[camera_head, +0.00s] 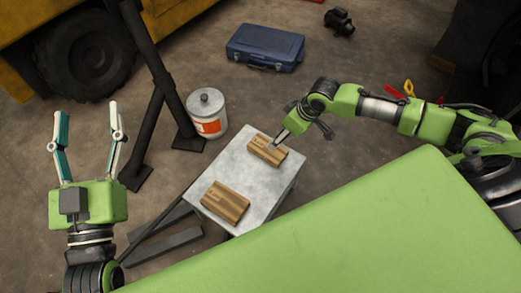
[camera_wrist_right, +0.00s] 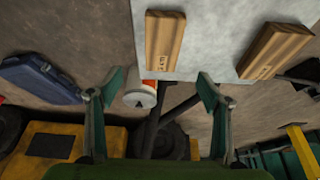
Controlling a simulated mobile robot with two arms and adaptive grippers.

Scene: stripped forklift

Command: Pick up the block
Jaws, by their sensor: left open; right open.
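Two brown wooden blocks lie apart on a pale grey table. The far block (camera_head: 262,154) is at the table's back right and the near block (camera_head: 225,203) is at its front left. My right gripper (camera_head: 278,141) is at the far block, its tip overlapping the block in the head view; contact cannot be told. In the right wrist view its jaws (camera_wrist_right: 160,77) are open with nothing between them. The far block (camera_wrist_right: 164,40) shows ahead of the gap, and the near block (camera_wrist_right: 275,50) is off to the right. My left gripper (camera_head: 88,112) is open and empty, left of the table.
The table (camera_head: 247,182) has bare space between the blocks. A white bucket with an orange label (camera_head: 207,112) stands behind it, beside a dark post (camera_head: 160,80). A blue case (camera_head: 265,47) lies on the floor behind. Dark beams (camera_head: 165,243) lie left of the table.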

